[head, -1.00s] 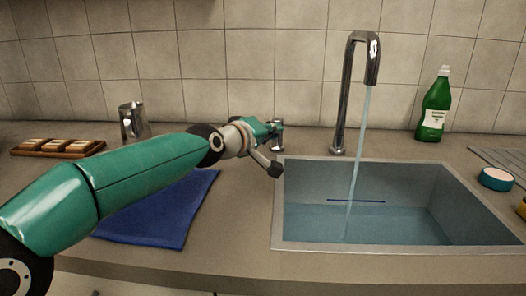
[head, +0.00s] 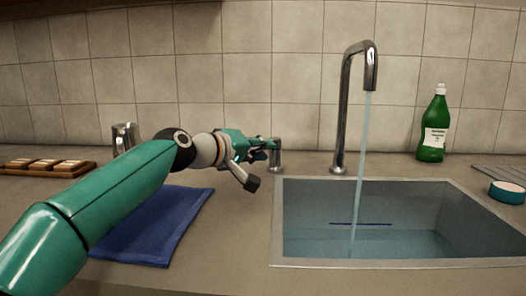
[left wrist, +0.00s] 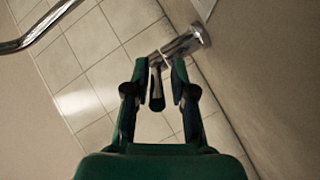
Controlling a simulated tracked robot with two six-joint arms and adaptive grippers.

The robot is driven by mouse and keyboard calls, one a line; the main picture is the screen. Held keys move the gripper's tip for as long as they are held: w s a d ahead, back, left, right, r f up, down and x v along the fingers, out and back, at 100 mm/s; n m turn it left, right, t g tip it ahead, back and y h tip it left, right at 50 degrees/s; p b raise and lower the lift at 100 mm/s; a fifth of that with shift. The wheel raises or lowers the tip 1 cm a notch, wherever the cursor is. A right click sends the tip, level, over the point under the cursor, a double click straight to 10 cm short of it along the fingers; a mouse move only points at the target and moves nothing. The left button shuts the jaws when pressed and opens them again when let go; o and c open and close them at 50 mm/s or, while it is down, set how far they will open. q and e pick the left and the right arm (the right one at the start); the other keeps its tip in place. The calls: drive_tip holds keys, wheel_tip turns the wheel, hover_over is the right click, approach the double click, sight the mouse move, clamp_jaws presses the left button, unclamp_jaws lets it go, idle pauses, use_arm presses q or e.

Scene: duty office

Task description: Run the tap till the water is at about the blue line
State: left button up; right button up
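The curved chrome tap (head: 345,110) stands behind the sink, and a stream of water (head: 361,150) runs from its spout into the basin. The sink (head: 277,225) holds water (head: 400,243); its surface on the back wall lies just below the blue line (head: 360,224). The small chrome tap control (head: 276,152) stands left of the tap. My left gripper (head: 262,165) is at this control. In the left wrist view, its two fingers (left wrist: 160,75) are apart, with the control's lever (left wrist: 156,92) between them; firm contact does not show. My right gripper is out of view.
A green bottle (head: 434,130) and a round turquoise tub (head: 507,192) stand right of the tap and sink. A blue cloth (head: 165,235), a metal jug (head: 125,138) and a wooden tray (head: 75,172) are at the left. The tiled wall (head: 230,60) closes the back.

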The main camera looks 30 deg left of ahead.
use_arm(q)
drive_tip(key=shift+o, duration=0.5)
drive_tip(key=shift+d, duration=0.15)
drive_tip(key=shift+s+r, duration=0.1)
drive_tip(key=v, duration=1.1)
drive_tip(key=shift+s, duration=0.35)
idle(5.8)
